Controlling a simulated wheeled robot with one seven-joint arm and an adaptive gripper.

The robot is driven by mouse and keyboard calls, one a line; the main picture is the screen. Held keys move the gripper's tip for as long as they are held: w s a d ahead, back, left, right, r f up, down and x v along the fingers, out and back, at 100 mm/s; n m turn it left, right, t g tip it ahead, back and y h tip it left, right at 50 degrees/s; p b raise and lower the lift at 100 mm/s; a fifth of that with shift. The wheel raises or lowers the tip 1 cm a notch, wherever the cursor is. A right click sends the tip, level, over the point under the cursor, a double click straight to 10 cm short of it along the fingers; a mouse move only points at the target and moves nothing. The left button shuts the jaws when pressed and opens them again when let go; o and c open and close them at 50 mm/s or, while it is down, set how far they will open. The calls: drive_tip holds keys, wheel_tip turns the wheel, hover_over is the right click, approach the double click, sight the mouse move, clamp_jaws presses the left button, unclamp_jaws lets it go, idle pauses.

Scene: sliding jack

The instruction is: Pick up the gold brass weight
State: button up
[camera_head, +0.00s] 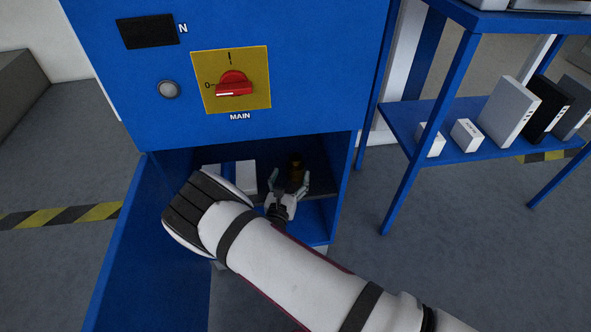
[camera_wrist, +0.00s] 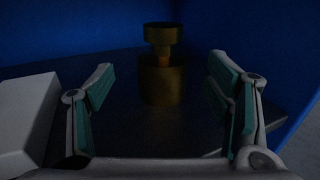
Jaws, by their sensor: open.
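The gold brass weight (camera_wrist: 162,82) stands upright on a dark shelf inside the blue cabinet, with a wide body, a narrow neck and a flat knob on top. In the head view it shows small and dim (camera_head: 296,167) toward the right of the compartment. My gripper (camera_wrist: 160,78) is open, with one teal-padded finger on each side of the view and the weight centred just beyond the fingertips. In the head view my gripper (camera_head: 287,182) reaches into the compartment, in front of the weight. Nothing is between the fingers that I can make out.
A white box (camera_wrist: 28,120) stands left of my gripper on the shelf (camera_wrist: 120,66). The cabinet's blue walls close in at the back and right. Its open door (camera_head: 135,250) hangs at left. A blue rack (camera_head: 455,150) with boxes stands to the right.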

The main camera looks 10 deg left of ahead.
sight(295, 166)
drive_tip(key=shift+w+d+r+b, duration=0.15)
drive_tip(key=shift+w+b, duration=0.2)
drive_tip(key=shift+w, duration=0.6)
drive_tip(key=shift+w+d+f+b, duration=0.15)
drive_tip(key=shift+w+b, duration=0.2)
drive_tip(key=shift+w, duration=0.55)
drive_tip(key=shift+w+d+r+b, duration=0.15)
drive_tip(key=shift+w+b, duration=0.2)
drive_tip(key=shift+w, duration=0.6)
clamp_jaws()
drive_tip(key=shift+r, duration=0.15)
